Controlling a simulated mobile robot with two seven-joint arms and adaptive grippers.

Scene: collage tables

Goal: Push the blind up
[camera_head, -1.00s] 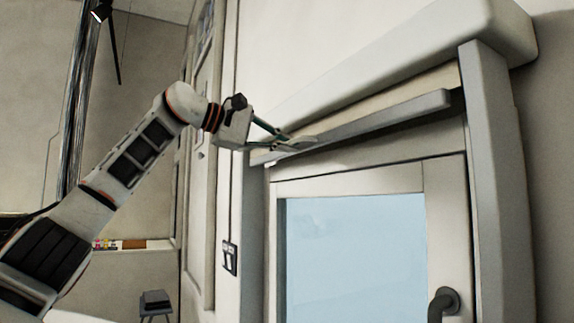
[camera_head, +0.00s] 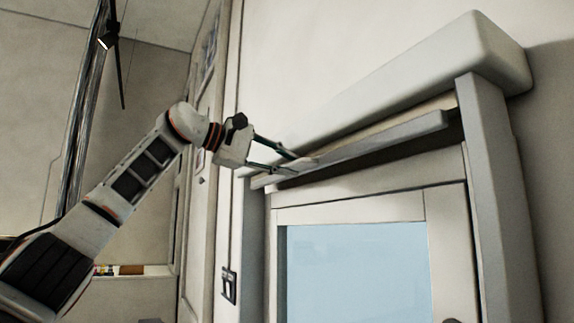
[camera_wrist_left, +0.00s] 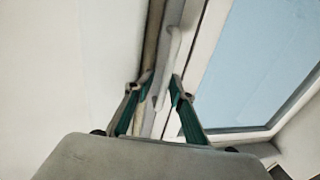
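The blind's light grey bottom bar (camera_head: 385,140) runs slanted along the top of the window, just below the long housing (camera_head: 400,90). A narrow cream strip of blind shows between them. My left gripper (camera_head: 298,165) is at the bar's left end, with its fingers parted on either side of the bar's edge. In the left wrist view the gripper (camera_wrist_left: 162,84) has its green fingers apart, with the pale bar (camera_wrist_left: 172,50) running between and beyond them. Firm contact cannot be told. My right gripper is not in view.
The window (camera_head: 358,270) with its pale blue pane fills the area below the bar. A grey side post (camera_head: 490,180) stands at the right. A wall switch (camera_head: 229,284) is at the left. Bare wall lies above the housing.

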